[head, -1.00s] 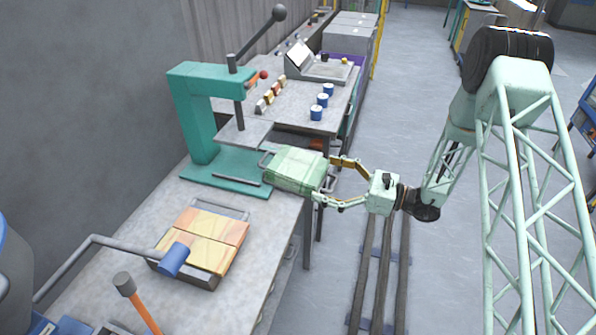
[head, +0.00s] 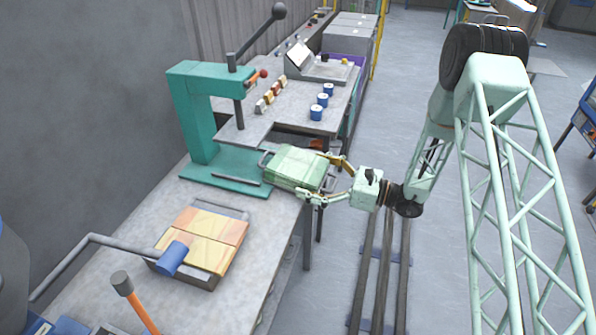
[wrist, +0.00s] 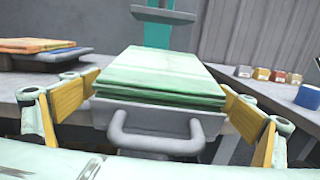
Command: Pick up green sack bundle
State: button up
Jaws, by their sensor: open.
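The green sack bundle (head: 298,166) is a stack of flat green sacks in a grey tray (head: 266,160) at the table's right edge, beside the teal press. In the wrist view the green sack bundle (wrist: 162,74) lies straight ahead, with the tray's grey handle (wrist: 155,135) nearest me. My gripper (head: 325,178) is open at the bundle's right end. In the wrist view its yellow-padded fingers (wrist: 160,108) stand on either side of the tray's near end. I cannot tell whether they touch it.
The teal press (head: 195,120) stands just behind the bundle. Blue cups (head: 317,112) and small coloured blocks (head: 270,95) stand on the farther table.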

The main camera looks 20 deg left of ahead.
aim_at(299, 163)
jog(key=shift+c, duration=0.4)
jog(key=c, duration=1)
jog(key=shift+c, duration=0.2)
jog(key=shift+r, duration=0.1)
jog(key=shift+r+p, duration=0.35)
jog(key=shift+r, duration=1.2)
jog(key=shift+s+d+r, duration=0.15)
jog(key=shift+s+r, duration=0.05)
jog(key=s+d+r+p, duration=0.1)
jog(key=s+d, duration=0.7)
jog(key=s, duration=0.4)
jog(key=shift+s+d+r, duration=0.15)
jog(key=shift+s+d, duration=0.25)
